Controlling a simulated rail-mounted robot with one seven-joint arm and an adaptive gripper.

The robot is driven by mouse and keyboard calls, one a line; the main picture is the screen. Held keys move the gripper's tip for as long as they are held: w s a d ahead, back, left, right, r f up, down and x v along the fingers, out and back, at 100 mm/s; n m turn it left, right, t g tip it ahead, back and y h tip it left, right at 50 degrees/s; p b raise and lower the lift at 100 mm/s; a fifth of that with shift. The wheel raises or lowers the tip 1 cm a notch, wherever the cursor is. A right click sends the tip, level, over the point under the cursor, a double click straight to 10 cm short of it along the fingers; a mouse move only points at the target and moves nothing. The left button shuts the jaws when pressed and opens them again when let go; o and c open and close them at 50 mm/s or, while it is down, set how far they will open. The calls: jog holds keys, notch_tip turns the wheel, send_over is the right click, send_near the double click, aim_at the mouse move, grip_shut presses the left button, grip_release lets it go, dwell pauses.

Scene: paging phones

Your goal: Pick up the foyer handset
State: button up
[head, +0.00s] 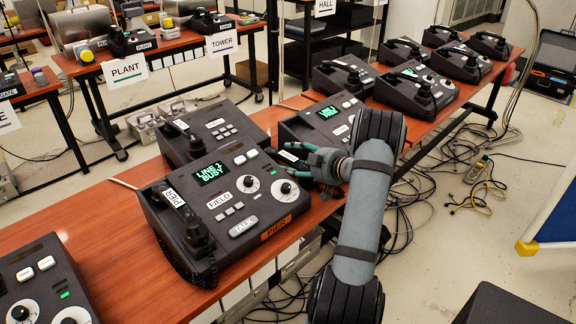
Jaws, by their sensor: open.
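No label reading "foyer" is legible. My gripper (294,160) is open at mid-table, with teal fingers pointing left. A dark piece with a small white label (289,156), perhaps a handset end, shows by the fingertips; its text is too small to read, and I cannot tell if the fingers touch it. The phone (312,118) with a lit green screen stands just behind my gripper, partly hidden by my arm. The nearer phone (240,195) is marked FIELD, shows "LINE 1 BUSY", and carries a handset (183,218) marked PIER on its left.
Another phone (215,130) stands behind the FIELD phone, and one (40,285) at bottom left. Several more phones (415,85) crowd the table's far right. Bare red table (90,225) shows at left. Cables (400,200) lie on the floor at right.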

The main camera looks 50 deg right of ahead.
jog(key=shift+x, duration=1.25)
jog(key=c, duration=0.3)
jog(key=shift+r, duration=0.1)
grip_shut()
